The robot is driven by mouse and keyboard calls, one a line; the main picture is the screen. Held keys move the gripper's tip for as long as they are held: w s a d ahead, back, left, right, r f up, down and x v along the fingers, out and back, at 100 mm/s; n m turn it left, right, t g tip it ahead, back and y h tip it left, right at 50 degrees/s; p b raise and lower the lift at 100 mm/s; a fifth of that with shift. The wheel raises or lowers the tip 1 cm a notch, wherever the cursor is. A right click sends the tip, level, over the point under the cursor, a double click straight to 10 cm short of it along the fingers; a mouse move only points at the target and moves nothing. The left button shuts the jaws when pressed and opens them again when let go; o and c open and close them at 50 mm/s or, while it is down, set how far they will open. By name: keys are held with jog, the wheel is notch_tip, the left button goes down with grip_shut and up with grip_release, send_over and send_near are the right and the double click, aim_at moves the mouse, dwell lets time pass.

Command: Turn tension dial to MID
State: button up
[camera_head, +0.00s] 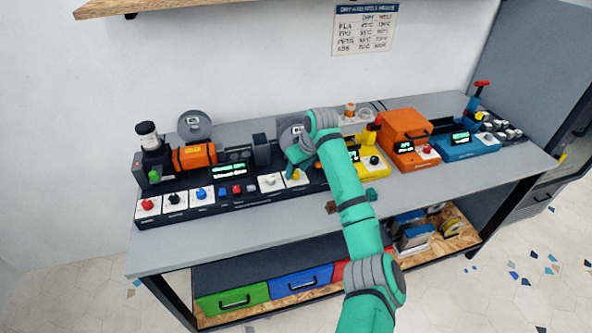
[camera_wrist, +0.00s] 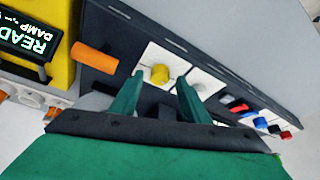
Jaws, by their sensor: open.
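A long black console (camera_head: 225,213) on the grey bench carries a row of dials; its labels are too small to read, so I cannot tell which is marked tension. A yellow dial (camera_wrist: 160,73) on a white plate shows between my fingertips in the wrist view; it also shows in the head view (camera_head: 296,174). Beside it is a pale dial (camera_wrist: 201,88) on another white plate. My gripper (camera_wrist: 160,80) is open, its green fingers either side of the yellow dial in the picture; I cannot tell whether they touch it. The yellow dial's pointer setting is unclear.
An orange cylinder (camera_wrist: 95,57) sticks up close to one finger. Red (camera_head: 148,205), black and blue dials stand at the console's left. A yellow unit (camera_head: 372,170), an orange box (camera_head: 404,128) and a blue unit (camera_head: 468,147) stand to the right. The bench front is mostly clear.

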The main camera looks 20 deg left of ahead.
jog(key=shift+a+f, duration=0.1)
jog(key=shift+f, duration=0.25)
jog(key=shift+c, duration=0.7)
jog(key=c, duration=0.9)
jog(key=shift+w, duration=0.1)
